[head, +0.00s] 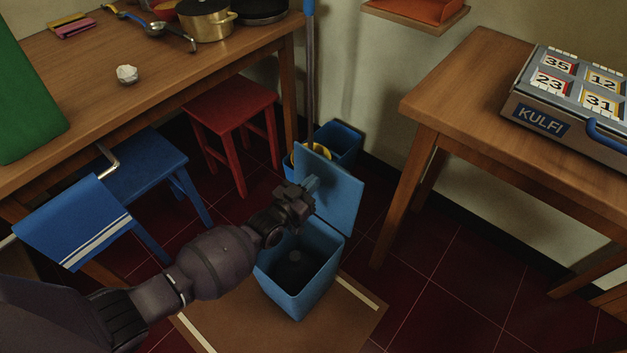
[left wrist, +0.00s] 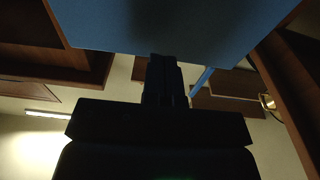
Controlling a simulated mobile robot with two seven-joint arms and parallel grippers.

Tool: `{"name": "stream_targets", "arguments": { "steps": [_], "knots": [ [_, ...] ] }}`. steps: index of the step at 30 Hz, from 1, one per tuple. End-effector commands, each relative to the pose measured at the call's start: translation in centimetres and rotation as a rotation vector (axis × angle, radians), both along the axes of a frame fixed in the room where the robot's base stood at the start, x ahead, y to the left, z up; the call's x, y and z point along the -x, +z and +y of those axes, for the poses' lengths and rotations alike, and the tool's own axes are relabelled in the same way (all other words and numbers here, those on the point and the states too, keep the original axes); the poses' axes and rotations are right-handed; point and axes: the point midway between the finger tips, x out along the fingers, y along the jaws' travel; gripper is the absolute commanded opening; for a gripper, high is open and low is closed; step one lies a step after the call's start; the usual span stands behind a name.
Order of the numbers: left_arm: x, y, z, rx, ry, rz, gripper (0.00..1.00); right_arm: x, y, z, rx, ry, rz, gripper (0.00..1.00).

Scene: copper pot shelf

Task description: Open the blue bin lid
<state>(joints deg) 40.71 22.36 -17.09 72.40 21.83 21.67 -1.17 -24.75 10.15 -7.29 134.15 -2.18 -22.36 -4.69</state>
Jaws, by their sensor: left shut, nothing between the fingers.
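The blue bin (head: 298,291) stands on a brown mat on the floor, its mouth uncovered and dark inside. Its blue lid (head: 338,194) is swung up steeply at the back of the bin. My left gripper (head: 311,185) is shut and empty, its fingertips at the inner face of the raised lid. Whether they touch it I cannot tell. In the left wrist view, a blue panel (left wrist: 175,25), which looks like the lid, spans the top just beyond the dark fingers (left wrist: 162,68). My right gripper is not in view.
Another blue container (head: 338,141) stands behind the lid by the wall. A red stool (head: 232,105) and a blue stool (head: 145,170) stand left. Wooden tables flank the bin; the right one (head: 452,85) bears a KULFI box (head: 540,121). Tiled floor right of the bin is clear.

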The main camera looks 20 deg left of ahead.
Motion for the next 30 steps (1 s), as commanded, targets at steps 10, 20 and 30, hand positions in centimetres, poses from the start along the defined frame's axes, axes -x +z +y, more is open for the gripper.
{"name": "stream_targets", "arguments": {
  "steps": [10,20,30],
  "knots": [
    [5.1,1.0,2.0,-0.001,0.0,-0.006,0.0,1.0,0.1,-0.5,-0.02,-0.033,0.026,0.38],
    [9.0,1.0,3.4,0.0,0.0,-0.003,0.0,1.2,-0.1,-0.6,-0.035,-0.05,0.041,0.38],
    [9.7,0.8,3.6,0.0,-0.001,-0.001,0.0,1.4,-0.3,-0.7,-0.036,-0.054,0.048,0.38]
  ]
}}
